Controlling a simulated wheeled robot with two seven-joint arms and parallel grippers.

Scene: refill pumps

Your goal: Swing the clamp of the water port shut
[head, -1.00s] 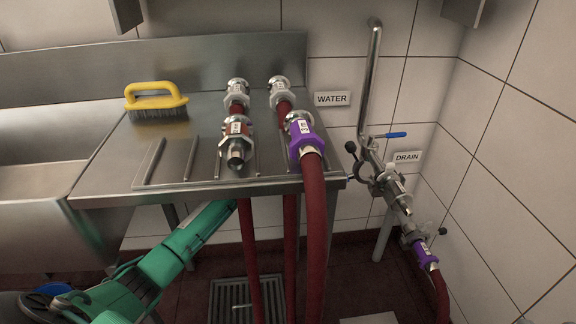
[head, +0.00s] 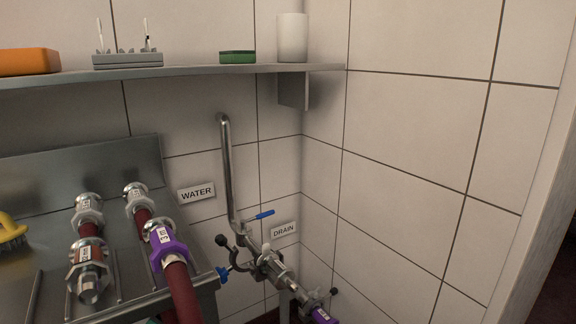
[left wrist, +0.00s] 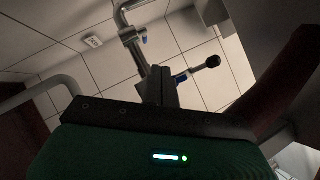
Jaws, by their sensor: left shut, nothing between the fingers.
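The clamp (head: 238,258) by the WATER label is a grey curved piece with a black ball knob (head: 222,240), standing open to the left of the metal fitting (head: 268,264) under the bent steel pipe (head: 228,170). A blue part (head: 222,274) shows below the clamp. In the left wrist view, a black knob on a short stem (left wrist: 211,62) is just right of my left gripper (left wrist: 160,72), whose dark fingers are together and empty. Contact between them cannot be told. My left gripper is not clearly visible in the head view. My right gripper is not in view.
A purple-collared red hose (head: 165,248) and other red hoses with metal couplings (head: 88,270) stand at the steel drainboard (head: 125,285). A blue lever (head: 264,214) is on the pipe. Another purple hose end (head: 322,315) is lower right. A shelf (head: 190,73) spans above.

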